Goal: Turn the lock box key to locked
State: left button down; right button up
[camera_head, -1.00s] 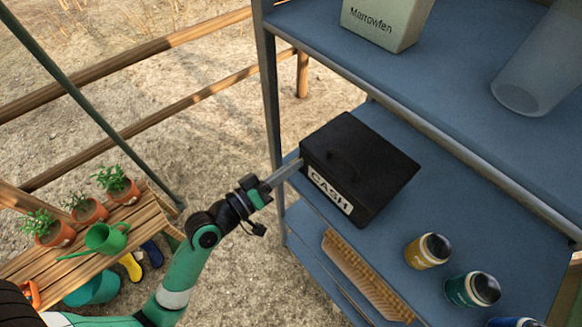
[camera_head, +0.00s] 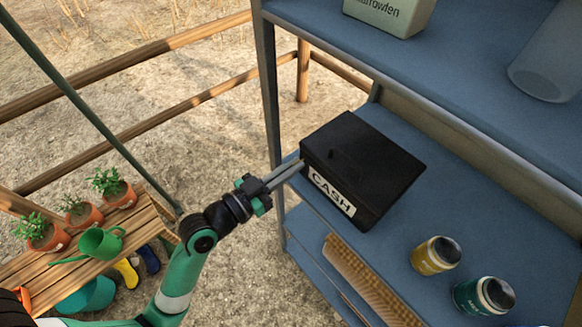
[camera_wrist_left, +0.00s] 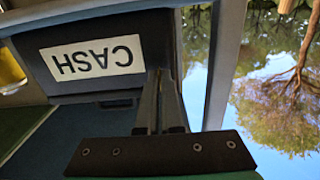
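The black lock box (camera_head: 375,165) with a white CASH label (camera_head: 332,191) sits on the blue middle shelf. In the left wrist view the box (camera_wrist_left: 100,30) and its label (camera_wrist_left: 92,59) appear upside down. My left gripper (camera_head: 301,164) reaches in from the left, with its fingertips at the box's front face by the label's left end. In the left wrist view its two fingers (camera_wrist_left: 161,75) lie close together with a narrow gap, beside the label. The key is not visible; the fingertips may hide it, and I cannot tell whether they hold it. My right gripper is not in view.
A grey shelf post (camera_head: 270,95) stands just left of the box. A yellow jar (camera_head: 433,256) and a teal jar (camera_head: 483,295) stand to the right. The upper shelf (camera_head: 420,60) overhangs behind. Potted plants (camera_head: 117,192) stand at far left.

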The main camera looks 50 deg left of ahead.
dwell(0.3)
pick_arm(q)
jog(key=c, duration=1.1)
grip_release()
jog(key=s+p, duration=0.1)
jog(key=s, duration=1)
jog(key=shift+s, duration=0.3)
jog(key=shift+a, duration=0.1)
